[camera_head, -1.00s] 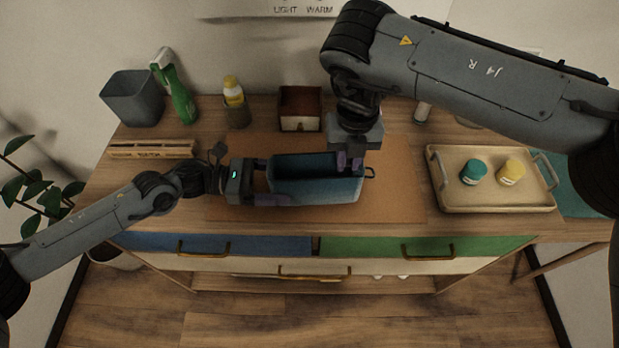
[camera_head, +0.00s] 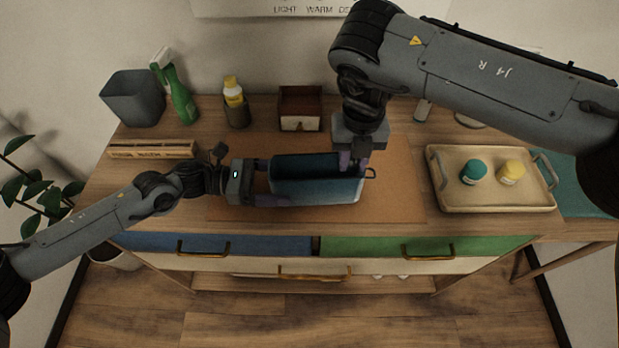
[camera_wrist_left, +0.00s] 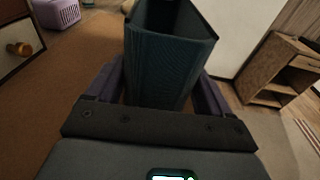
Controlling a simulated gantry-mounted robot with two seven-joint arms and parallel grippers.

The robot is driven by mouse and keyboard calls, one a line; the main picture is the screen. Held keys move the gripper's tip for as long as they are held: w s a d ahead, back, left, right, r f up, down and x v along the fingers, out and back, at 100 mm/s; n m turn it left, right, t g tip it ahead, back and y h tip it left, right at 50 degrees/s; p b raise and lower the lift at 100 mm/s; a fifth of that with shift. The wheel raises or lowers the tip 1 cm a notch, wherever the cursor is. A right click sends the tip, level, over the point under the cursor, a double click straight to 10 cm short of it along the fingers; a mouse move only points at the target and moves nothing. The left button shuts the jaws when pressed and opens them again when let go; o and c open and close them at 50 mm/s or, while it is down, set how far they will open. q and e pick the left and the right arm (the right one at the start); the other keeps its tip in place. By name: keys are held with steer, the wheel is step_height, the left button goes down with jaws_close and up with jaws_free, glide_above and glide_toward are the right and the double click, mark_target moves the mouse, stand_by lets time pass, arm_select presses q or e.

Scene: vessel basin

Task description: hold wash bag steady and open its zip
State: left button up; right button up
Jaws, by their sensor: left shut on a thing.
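The dark blue wash bag (camera_head: 315,187) stands on the brown mat, its long top gaping open with a dark inside. A small loop sticks out at its right end. My left gripper (camera_head: 266,183) is shut on the bag's left end, one finger on each long side. In the left wrist view the bag (camera_wrist_left: 165,68) rises between the two purple fingers. My right gripper (camera_head: 354,161) points down at the top of the bag's right end. Its fingertips are partly hidden, and I cannot tell whether they hold the zip pull.
The mat (camera_head: 400,195) has free room around the bag. A tray (camera_head: 490,203) with a teal-capped and a yellow-capped jar is at right. Behind are a small brown box (camera_head: 300,108), a cup with a yellow bottle (camera_head: 233,92), a green spray bottle (camera_head: 182,103) and a grey bin (camera_head: 133,98).

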arm_select(q)
steer(key=shift+a+f, duration=0.25)
steer(key=shift+f, duration=0.15)
arm_select(e)
steer(key=shift+w+d, duration=0.1)
steer(key=shift+d, duration=0.25)
steer(key=shift+r, duration=2.75)
arm_select(q)
steer(key=shift+c, duration=0.4)
arm_select(e)
steer(key=shift+r, duration=0.35)
arm_select(q)
steer(key=o, duration=0.7)
steer(key=shift+r, duration=0.1)
arm_select(e)
steer(key=shift+a, duration=0.1)
arm_select(q)
steer(key=shift+o, duration=0.7)
steer(key=shift+d+r, duration=0.1)
steer(key=shift+d, duration=0.05)
arm_select(e)
steer(key=shift+a+f, duration=0.1)
arm_select(q)
steer(key=shift+r, duration=0.1)
